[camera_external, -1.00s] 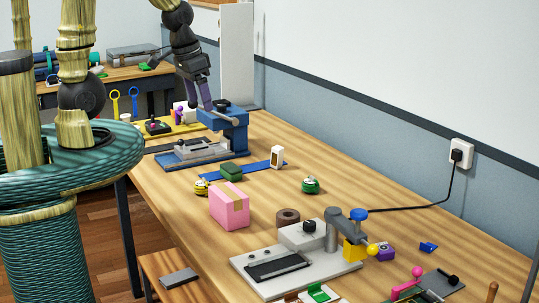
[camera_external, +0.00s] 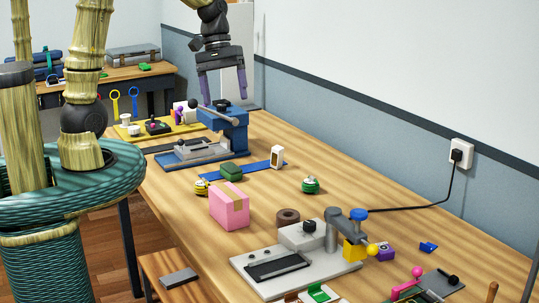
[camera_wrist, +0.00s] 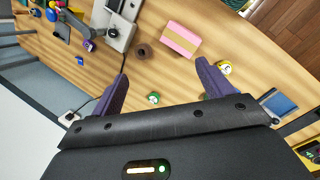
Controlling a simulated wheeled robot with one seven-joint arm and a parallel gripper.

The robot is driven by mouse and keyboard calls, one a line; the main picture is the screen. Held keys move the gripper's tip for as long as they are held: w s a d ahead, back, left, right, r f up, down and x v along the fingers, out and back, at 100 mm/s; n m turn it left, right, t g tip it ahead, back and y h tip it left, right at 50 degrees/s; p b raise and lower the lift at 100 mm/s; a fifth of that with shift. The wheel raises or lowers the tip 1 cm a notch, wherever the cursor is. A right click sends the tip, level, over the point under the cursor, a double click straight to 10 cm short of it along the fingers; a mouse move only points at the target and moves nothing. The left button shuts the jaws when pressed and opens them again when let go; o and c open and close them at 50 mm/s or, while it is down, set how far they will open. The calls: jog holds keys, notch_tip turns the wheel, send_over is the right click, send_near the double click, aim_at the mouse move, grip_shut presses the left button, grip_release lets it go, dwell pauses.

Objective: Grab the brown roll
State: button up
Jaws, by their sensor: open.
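The brown roll (camera_external: 287,217) lies on the wooden table, right of the pink box and just behind the grey-white machine. In the wrist view the brown roll (camera_wrist: 144,51) shows beyond my fingertips, left of the pink box. My gripper (camera_external: 225,103) is open and empty, with two purple fingers spread wide. It hangs high above the far part of the table, over the blue press and well away from the roll. In the wrist view my gripper (camera_wrist: 161,70) also shows its fingers apart with nothing between them.
The pink box (camera_external: 229,205) stands close to the roll's left. The grey-white machine (camera_external: 305,234) with its upright post (camera_external: 332,232) is close in front. A green roll (camera_external: 310,185) sits behind. The blue press (camera_external: 233,130) stands tall under my gripper.

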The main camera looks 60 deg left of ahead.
jog(key=w+a+r+n+h+b, duration=0.3)
jog(key=w+n+h+b, duration=0.4)
jog(key=w+n+h, duration=0.35)
send_near(284, 212)
jog(key=a, duration=0.1)
jog(key=a+r, duration=0.1)
jog(key=a+m, duration=0.1)
jog(key=shift+s+a+r+y, duration=0.1)
jog(key=shift+a+r+y, duration=0.2)
jog(key=shift+r+y, duration=0.1)
jog(key=p+x, duration=0.2)
jog(key=x, duration=1)
jog(key=shift+d+r, duration=0.1)
jog(key=shift+d, duration=0.1)
